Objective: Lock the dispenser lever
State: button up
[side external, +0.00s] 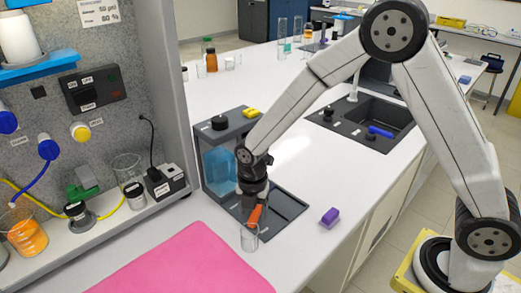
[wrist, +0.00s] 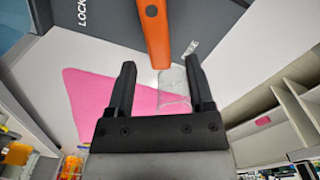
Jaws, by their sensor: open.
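The dispenser (side external: 233,127) is a dark grey frame around a clear tank of blue liquid (side external: 220,168), with a grey base. Its orange lever (side external: 255,214) juts out at the front, just below my gripper. In the wrist view the lever (wrist: 154,35) comes down from the top edge, its end near the gap between the fingertips. "LOCK" shows on the dark panel to its left, and a partly hidden word ends in "LE" to its right. My gripper (wrist: 160,66) is open, with nothing held between its fingers. I cannot tell whether the fingers touch the lever.
A clear empty beaker (side external: 249,238) stands in front of the lever and also shows in the wrist view (wrist: 173,92). A pink mat (side external: 185,265) lies front left, a purple block (side external: 330,217) to the right. A sink (side external: 362,122) is behind.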

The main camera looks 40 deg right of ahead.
jog(key=shift+f, duration=1.2)
grip_shut()
